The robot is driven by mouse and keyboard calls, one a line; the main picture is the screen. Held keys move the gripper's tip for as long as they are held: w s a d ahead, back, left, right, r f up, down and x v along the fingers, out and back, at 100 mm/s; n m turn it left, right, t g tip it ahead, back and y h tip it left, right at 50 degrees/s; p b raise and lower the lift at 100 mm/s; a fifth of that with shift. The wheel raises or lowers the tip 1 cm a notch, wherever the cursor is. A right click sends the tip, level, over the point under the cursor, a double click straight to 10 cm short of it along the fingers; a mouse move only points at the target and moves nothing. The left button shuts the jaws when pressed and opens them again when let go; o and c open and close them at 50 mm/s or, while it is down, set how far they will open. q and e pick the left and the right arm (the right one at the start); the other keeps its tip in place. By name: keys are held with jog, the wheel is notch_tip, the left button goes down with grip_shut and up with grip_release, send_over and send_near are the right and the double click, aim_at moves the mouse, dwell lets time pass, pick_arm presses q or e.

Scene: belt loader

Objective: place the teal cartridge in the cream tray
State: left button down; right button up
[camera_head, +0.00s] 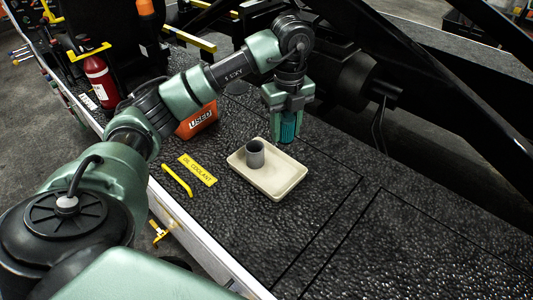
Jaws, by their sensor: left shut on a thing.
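The teal cartridge (288,128) is a ribbed cylinder held upright in my left gripper (288,112). The gripper points down and is shut on the cartridge's upper part, which the fingers partly hide. The cream tray (280,187) is a shallow rectangle on the black textured deck, below and in front of the gripper. A grey cylinder (254,154) stands in the tray's far left part. The cartridge appears just beyond the tray's far right edge; its exact height above the deck is hard to tell. My right gripper is not in view.
A yellow label (197,169) and a yellow bar (177,180) lie left of the tray. An orange bin marked USED (198,120) stands behind them. A red extinguisher (101,80) is at far left. Black beams cross the upper right. The deck right of the tray is clear.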

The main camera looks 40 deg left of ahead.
pick_arm(q)
jog(key=n, duration=0.2)
jog(key=a+r+n, duration=0.1)
jog(key=n, duration=0.2)
jog(key=shift+w+a+r+n, duration=0.15)
jog(key=shift+w+r+n, duration=0.05)
jog(key=shift+r+n, duration=0.2)
jog(key=shift+n, duration=0.4)
jog(key=shift+f, duration=0.45)
notch_tip(320, 180, down, 4)
jog(key=shift+s+f+b, duration=0.1)
jog(key=shift+b, duration=0.5)
jog(key=p, duration=0.1)
send_over(279, 179)
notch_tip(279, 179, down, 9)
jog(key=shift+s+f, duration=0.1)
jog(key=shift+f, duration=0.05)
notch_tip(279, 179, down, 5)
jog(key=shift+r+p, duration=0.1)
jog(key=shift+p, duration=0.35)
jog(key=shift+f, duration=0.35)
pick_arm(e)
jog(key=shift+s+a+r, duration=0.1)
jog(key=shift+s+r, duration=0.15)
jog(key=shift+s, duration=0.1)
pick_arm(q)
jog(key=shift+f, duration=0.1)
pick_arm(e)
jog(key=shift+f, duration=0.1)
